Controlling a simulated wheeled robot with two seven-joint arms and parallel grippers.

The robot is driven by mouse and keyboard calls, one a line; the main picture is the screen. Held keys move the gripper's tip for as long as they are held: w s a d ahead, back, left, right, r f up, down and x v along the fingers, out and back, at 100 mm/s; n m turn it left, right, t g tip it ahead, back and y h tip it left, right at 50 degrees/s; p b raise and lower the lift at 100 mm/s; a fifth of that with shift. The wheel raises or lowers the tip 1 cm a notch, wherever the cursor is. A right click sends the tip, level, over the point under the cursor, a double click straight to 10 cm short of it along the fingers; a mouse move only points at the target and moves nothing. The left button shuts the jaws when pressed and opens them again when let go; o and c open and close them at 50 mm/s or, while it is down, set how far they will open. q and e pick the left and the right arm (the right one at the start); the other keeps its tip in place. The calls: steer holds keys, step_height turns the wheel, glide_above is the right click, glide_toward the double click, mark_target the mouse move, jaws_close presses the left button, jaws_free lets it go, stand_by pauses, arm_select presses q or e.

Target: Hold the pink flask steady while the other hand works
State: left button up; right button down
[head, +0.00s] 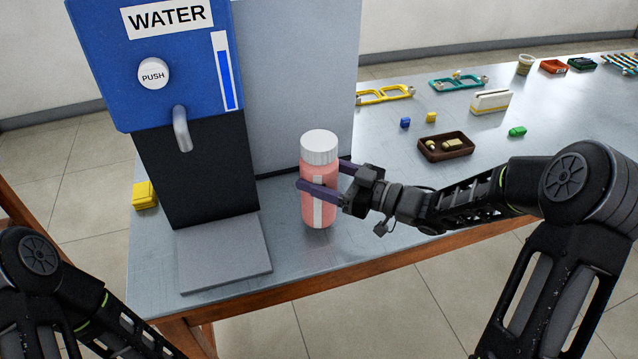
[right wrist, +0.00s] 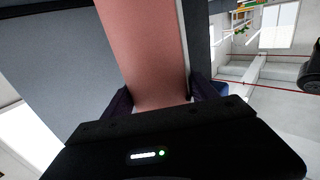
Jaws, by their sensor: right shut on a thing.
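The pink flask (head: 318,208) with a white ribbed cap and a pale vertical strip stands upright on the table, right of the water dispenser. My right gripper (head: 322,178) is shut on the flask around its middle, its purple fingers on either side. In the right wrist view the pink flask (right wrist: 145,50) fills the space between the fingers of my right gripper (right wrist: 163,95). My left arm shows at the lower left of the head view, but its gripper is out of view.
The blue water dispenser (head: 190,70) with a push button, spout and grey base plate (head: 225,255) stands at left. A yellow block (head: 144,195) is beside it. The table's front edge is close to the flask.

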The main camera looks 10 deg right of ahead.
mark_target(319, 147)
step_height(319, 147, up, 7)
steer(key=shift+r, duration=0.1)
stand_by(0.6)
steer(key=c, duration=0.8)
jaws_free()
jaws_close()
